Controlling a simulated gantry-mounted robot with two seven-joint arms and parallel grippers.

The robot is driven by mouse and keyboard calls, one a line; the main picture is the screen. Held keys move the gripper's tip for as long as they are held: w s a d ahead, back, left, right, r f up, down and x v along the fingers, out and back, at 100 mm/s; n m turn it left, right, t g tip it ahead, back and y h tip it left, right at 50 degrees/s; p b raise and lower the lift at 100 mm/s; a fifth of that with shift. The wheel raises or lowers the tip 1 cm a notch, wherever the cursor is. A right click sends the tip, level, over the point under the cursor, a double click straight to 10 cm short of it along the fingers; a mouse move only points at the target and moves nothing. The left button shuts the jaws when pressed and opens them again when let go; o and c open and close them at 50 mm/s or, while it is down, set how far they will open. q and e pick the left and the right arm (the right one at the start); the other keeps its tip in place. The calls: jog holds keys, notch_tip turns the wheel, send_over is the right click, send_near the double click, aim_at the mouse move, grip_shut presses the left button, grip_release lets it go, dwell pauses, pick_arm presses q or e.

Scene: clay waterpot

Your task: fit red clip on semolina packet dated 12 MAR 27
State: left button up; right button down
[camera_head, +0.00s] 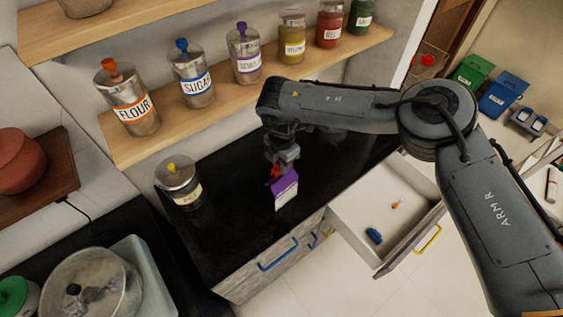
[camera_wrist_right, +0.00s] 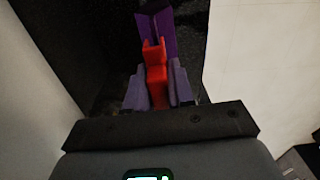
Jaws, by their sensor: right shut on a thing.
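My right gripper (camera_head: 279,160) is shut on the red clip (camera_head: 275,171), pointing down over the black counter. In the right wrist view the red clip (camera_wrist_right: 156,75) sits between the two fingers (camera_wrist_right: 158,88), its two prongs toward the packet. The semolina packet (camera_head: 287,190), purple above and white below, stands on the counter near its front edge. Its purple top (camera_wrist_right: 157,32) lies just beyond the clip in the wrist view. The clip meets or overlaps the packet's top edge; I cannot tell whether it grips it. No date is readable. My left gripper is not in view.
An open drawer (camera_head: 345,208) juts out right of the packet, holding a small blue item (camera_head: 374,236) and an orange one. A yellow-knobbed jar (camera_head: 179,183) stands left on the counter. A shelf (camera_head: 210,107) of labelled jars runs behind. Counter between jar and packet is clear.

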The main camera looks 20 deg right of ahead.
jog(key=shift+f, duration=1.65)
dwell(2.8)
jog(key=c, duration=0.9)
grip_release()
jog(key=shift+r, duration=0.1)
notch_tip(320, 180, up, 11)
jog(key=shift+f, duration=0.15)
